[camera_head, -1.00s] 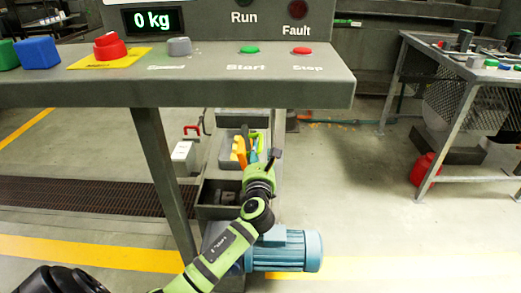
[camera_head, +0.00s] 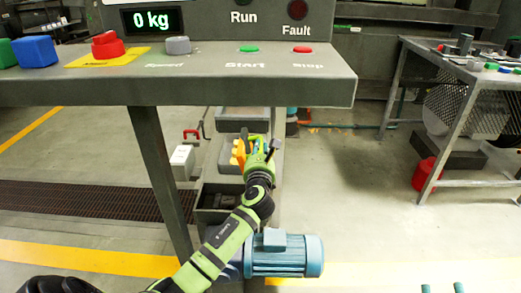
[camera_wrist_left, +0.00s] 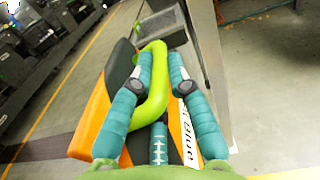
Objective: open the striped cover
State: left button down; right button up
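The striped cover cannot be made out for certain. In the head view, orange-yellow parts (camera_head: 239,154) show beside my left gripper (camera_head: 261,150), below the console. My left gripper (camera_wrist_left: 161,62) has its teal fingers on either side of the green handle. The fingers are apart; contact with the handle cannot be told. Two teal tips of my right gripper (camera_head: 441,288) show at the bottom edge, apart, with nothing seen between them.
The grey console (camera_head: 200,88) overhangs my left arm, and its leg (camera_head: 160,175) stands just left of the gripper. A blue motor (camera_head: 285,255) lies below the arm. A side table (camera_head: 465,75) and a red can (camera_head: 424,173) are at right. The floor between is clear.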

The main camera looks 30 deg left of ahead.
pick_arm(q)
jog(key=c, duration=1.2)
grip_release()
jog(key=shift+f, duration=0.1)
jog(key=shift+c, duration=0.2)
jog(key=shift+s+d, duration=0.1)
jog(key=v, duration=1.1)
jog(key=shift+s+d, duration=0.2)
jog(key=shift+s, duration=0.15)
